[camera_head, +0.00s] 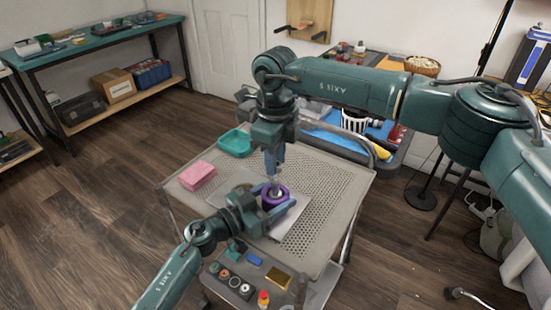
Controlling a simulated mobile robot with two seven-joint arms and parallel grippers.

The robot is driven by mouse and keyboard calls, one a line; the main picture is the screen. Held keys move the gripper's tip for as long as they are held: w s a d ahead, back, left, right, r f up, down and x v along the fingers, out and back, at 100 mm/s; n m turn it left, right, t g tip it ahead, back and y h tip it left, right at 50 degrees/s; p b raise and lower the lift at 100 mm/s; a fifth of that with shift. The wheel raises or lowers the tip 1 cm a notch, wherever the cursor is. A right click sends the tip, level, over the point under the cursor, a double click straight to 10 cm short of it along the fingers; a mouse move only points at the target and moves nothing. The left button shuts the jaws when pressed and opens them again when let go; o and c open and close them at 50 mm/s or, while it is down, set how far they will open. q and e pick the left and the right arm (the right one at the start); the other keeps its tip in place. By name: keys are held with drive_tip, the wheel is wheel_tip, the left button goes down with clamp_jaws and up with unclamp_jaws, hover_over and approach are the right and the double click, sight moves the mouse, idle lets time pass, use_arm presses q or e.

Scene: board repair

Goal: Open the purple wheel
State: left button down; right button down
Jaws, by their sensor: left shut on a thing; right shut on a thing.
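The purple wheel (281,199) sits over a light sheet on the perforated table top. My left gripper (276,200) comes in low from the left, and its blue fingers are shut on the wheel's sides. My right gripper (273,175) points down from above, its fingers shut on a small greyish part (275,187) at the middle of the wheel. That part is mostly hidden by the fingers, so its shape is unclear.
A pink block (197,175) and a teal tray (236,142) lie on the table (325,185) to the left and back. A front shelf (225,290) holds small parts and a red-and-yellow bottle (263,299). The table's right side is clear.

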drive_tip(key=shift+r, duration=1.85)
use_arm(q)
drive_tip(key=shift+c, duration=1.9)
unclamp_jaws()
drive_tip(key=shift+a, duration=0.1)
